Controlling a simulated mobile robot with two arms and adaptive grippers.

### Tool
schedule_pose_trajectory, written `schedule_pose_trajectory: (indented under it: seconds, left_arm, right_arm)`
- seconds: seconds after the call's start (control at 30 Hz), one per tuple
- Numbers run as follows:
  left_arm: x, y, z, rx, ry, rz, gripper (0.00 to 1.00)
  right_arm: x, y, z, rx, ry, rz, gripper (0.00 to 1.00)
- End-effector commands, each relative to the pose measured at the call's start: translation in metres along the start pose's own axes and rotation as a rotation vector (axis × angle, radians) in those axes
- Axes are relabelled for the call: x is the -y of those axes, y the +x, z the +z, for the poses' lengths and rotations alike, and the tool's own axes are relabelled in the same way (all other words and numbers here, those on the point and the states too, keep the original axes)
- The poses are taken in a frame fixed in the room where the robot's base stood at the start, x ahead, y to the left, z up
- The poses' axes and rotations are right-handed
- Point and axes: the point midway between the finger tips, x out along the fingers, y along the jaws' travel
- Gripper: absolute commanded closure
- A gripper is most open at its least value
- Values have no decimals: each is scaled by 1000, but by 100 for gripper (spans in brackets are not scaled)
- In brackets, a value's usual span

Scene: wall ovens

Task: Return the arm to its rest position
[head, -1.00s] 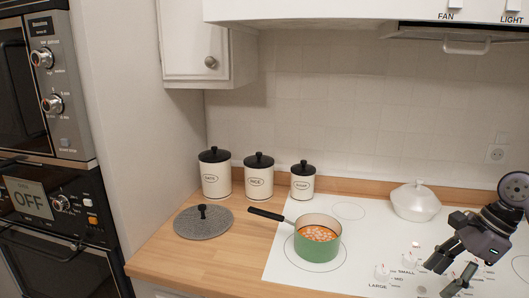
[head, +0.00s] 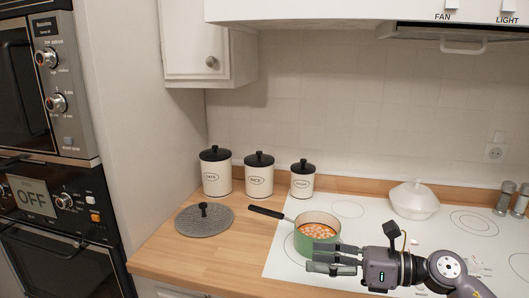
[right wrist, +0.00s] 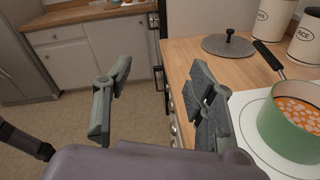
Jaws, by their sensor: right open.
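My right gripper (head: 335,259) is open and empty in the head view. It points left over the front of the white stove top, in front of the green pot. In the right wrist view its two fingers (right wrist: 158,100) are spread apart with nothing between them, and the floor shows beyond. The green pot (head: 316,245) stands on the stove's left front burner with orange and white food in it. Its black handle points to the upper left. The pot also shows at the right of the right wrist view (right wrist: 285,132). My left gripper is not in view.
A grey round lid (head: 185,223) lies on the wooden counter (head: 175,262), left of the pot. Several lidded canisters (head: 258,178) stand behind it. A white lidded dish (head: 414,199) is at the back of the stove top (head: 365,222). Wall ovens (head: 45,205) stand at the left.

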Motion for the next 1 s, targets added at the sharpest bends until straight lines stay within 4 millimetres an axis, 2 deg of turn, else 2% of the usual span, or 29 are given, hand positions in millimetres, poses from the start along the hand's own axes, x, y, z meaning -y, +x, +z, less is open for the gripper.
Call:
schedule_pose_trajectory:
  seconds: [0.07, 0.17, 0.27, 0.37, 0.47, 0.57, 0.67, 0.7, 0.8, 0.9, 0.97, 1.0]
  left_arm:
    - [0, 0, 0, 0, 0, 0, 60]
    - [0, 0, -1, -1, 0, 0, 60]
    - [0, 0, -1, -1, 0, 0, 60]
    - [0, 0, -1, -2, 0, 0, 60]
    - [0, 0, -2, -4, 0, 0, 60]
    - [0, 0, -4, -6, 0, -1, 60]
    - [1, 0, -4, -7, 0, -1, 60]
    - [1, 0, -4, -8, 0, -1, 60]
    - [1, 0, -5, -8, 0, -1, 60]
    - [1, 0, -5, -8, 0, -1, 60]
    - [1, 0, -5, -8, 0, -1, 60]
    - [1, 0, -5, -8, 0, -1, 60]
  right_arm:
    - [-11, 13, 13, 191, 167, -1, 49]
    - [-11, 14, 30, 426, 403, -28, 49]
    - [1, 2, 34, 645, 663, -75, 49]
    - [19, -19, 21, 850, 941, -141, 49]
    - [37, -43, -11, 1038, 1229, -233, 49]
    - [49, -67, -61, 1209, 1520, -352, 49]
    - [47, -90, -124, 1362, 1808, -502, 49]
    - [42, -97, -152, 1416, 1922, -571, 49]
    - [17, -113, -216, 1529, 2174, -754, 49]
    - [-13, -123, -264, 1601, 2355, -922, 49]
    - [-32, -127, -286, 1630, 2439, -1014, 49]
    - [-43, -129, -298, -1617, -2444, 1052, 49]
